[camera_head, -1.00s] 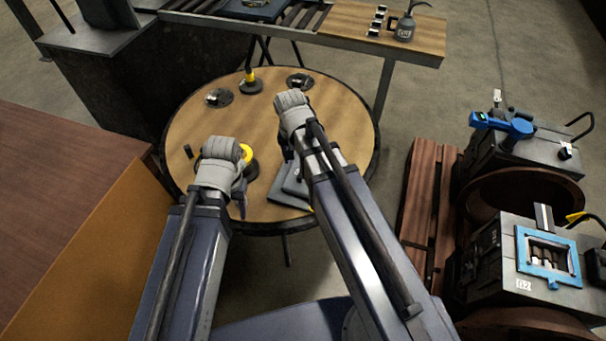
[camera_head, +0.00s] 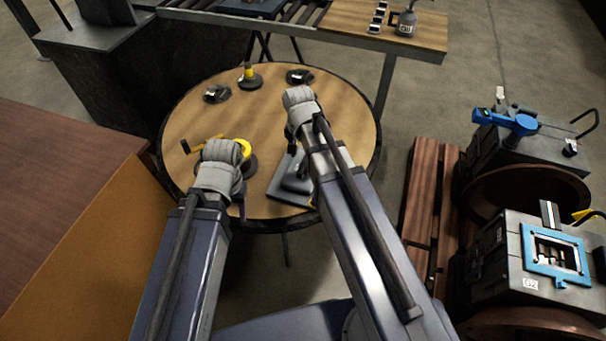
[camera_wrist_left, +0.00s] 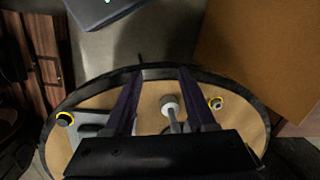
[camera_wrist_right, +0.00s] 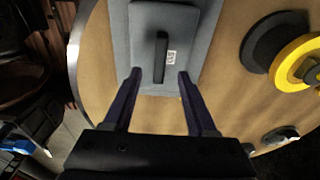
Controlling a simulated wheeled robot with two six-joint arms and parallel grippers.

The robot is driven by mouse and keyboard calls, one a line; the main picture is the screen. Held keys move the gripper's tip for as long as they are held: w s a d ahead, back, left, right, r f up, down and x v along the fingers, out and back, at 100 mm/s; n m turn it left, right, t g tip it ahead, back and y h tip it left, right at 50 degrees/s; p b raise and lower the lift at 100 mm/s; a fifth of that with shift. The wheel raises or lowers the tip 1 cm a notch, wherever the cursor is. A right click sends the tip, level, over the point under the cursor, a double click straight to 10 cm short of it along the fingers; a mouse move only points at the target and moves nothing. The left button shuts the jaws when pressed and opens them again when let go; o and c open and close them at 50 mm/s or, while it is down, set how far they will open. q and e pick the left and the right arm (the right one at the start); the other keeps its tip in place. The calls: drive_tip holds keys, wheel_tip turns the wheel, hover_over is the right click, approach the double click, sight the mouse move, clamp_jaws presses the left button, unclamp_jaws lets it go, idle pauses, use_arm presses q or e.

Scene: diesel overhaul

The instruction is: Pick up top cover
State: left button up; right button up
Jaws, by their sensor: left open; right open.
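The top cover looks to be the grey block with a dark bar handle and a white label (camera_wrist_right: 172,55), lying on a flat grey plate on the round table. It also shows in the head view (camera_head: 297,175), partly hidden by my right arm. My right gripper (camera_wrist_right: 160,74) is open and empty; its fingertips point at the cover's near edge, with the handle lined up between them. Contact cannot be told. My left gripper (camera_wrist_left: 159,72) is open over the table's near side, with a grey round-headed piece (camera_wrist_left: 170,106) seen beyond and between its fingers.
The round wooden table (camera_head: 330,110) also holds a yellow-and-black tool (camera_head: 240,145) beside my left gripper and dark discs (camera_head: 217,93) at the back. A brown bench (camera_head: 60,190) stands left. Engine blocks (camera_head: 545,255) and a pallet (camera_head: 430,190) stand right.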

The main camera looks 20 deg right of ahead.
sight(303, 164)
wheel_tip(303, 164, down, 4)
drive_tip(key=b, duration=0.3)
drive_tip(key=shift+w+f+b, duration=0.1)
drive_tip(key=shift+f+b, duration=0.15)
drive_tip(key=shift+b, duration=0.15)
drive_tip(key=shift+r, duration=0.1)
clamp_jaws()
idle(0.8)
